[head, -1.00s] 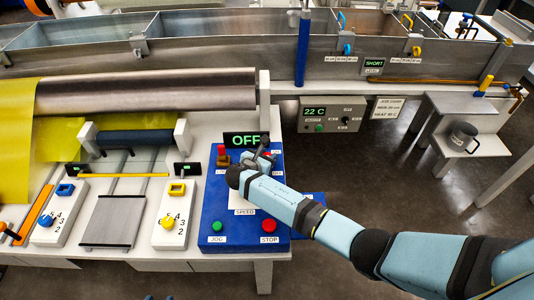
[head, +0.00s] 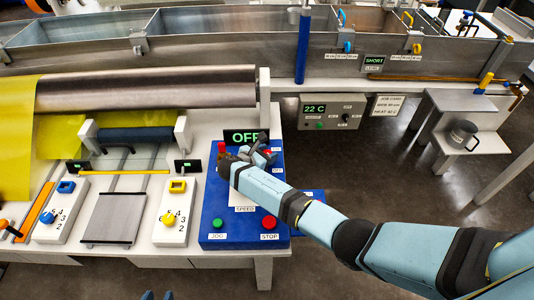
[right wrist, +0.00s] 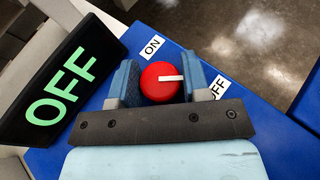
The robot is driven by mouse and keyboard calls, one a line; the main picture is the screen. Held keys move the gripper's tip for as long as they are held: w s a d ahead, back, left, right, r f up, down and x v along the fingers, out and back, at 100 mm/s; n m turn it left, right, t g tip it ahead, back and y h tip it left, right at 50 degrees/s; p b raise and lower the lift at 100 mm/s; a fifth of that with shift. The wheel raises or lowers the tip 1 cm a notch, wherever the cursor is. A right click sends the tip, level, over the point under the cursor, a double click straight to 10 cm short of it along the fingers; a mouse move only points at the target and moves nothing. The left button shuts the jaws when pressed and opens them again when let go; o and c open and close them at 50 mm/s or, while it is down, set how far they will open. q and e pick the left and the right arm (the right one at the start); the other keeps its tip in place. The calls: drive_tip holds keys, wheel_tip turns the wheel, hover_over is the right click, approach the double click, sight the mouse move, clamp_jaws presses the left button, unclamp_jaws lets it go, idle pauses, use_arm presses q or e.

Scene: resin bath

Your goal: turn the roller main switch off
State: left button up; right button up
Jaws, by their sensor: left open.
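The main switch is a round red knob (right wrist: 158,84) with a white pointer, on the blue control panel (head: 214,215). In the right wrist view the pointer faces right, toward the OFF label (right wrist: 217,88); the ON label (right wrist: 152,47) is above the knob. The panel display (right wrist: 60,88) reads OFF in green. My right gripper (right wrist: 160,82) is around the knob, one finger on each side, close against it. In the head view the gripper and arm partly cover the knob.
A green JOG button (head: 217,223) and a red STOP button (head: 269,222) sit at the panel's near edge. A red control (head: 221,147) stands left of my right gripper. The steel roller (head: 150,89) and bath lie behind.

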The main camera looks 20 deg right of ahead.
drive_tip(key=o, duration=0.3)
drive_tip(key=v, duration=1.2)
drive_tip(key=shift+s+a, duration=0.2)
drive_tip(key=shift+a, duration=0.1)
drive_tip(key=shift+s+a+r, duration=0.25)
drive_tip(key=shift+s+a, duration=0.05)
drive_tip(key=shift+a, duration=0.15)
